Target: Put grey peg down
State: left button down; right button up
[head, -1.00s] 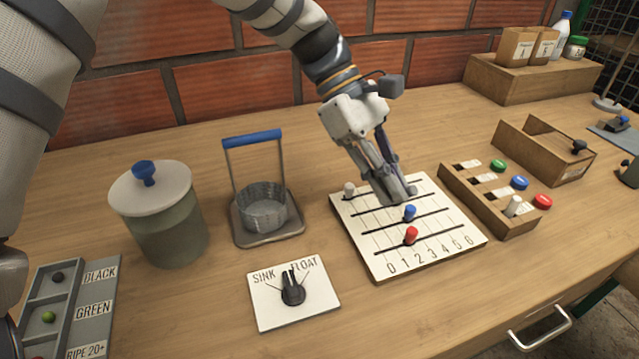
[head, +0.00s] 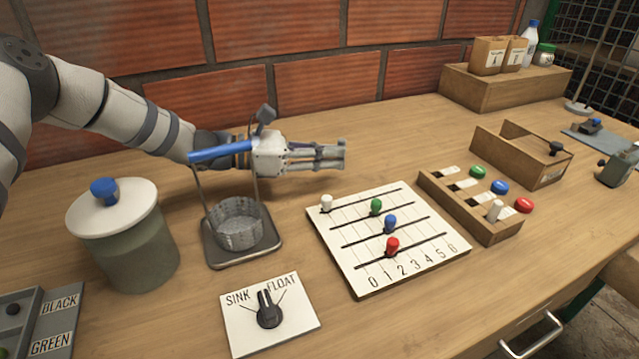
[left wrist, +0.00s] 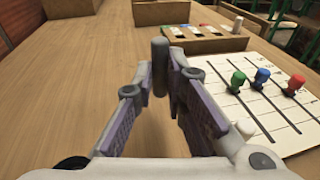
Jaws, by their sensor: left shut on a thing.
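My left gripper (head: 325,155) reaches across behind the white slotted board (head: 425,262) in the head view, clear of the board. In the left wrist view, its fingertips (left wrist: 160,75) are closed on a grey peg (left wrist: 159,58), a short dark cylinder. The peg's lower end lies between the fingertips. The numbered board holds a white peg (head: 326,203) at the left end of its back slot. A green peg (head: 376,206), a blue peg (head: 390,223) and a red peg (head: 392,246) stand in the other slots. My right gripper is not in view.
A wire basket (head: 238,228) with a blue handle (head: 220,151) stands beside my left wrist. A lidded jar (head: 130,255) is at left, a SINK/FLOAT dial (head: 268,311) in front. A wooden button box (head: 470,212) stands right of the board. Bare table lies behind the board.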

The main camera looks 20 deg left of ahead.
aim_at(328, 189)
pick_arm(q)
jog(key=shift+f+b, duration=0.35)
jog(key=shift+f, duration=2.05)
jog(key=c, duration=1.6)
grip_release()
jog(key=shift+c, duration=0.2)
jog(key=shift+r, duration=0.1)
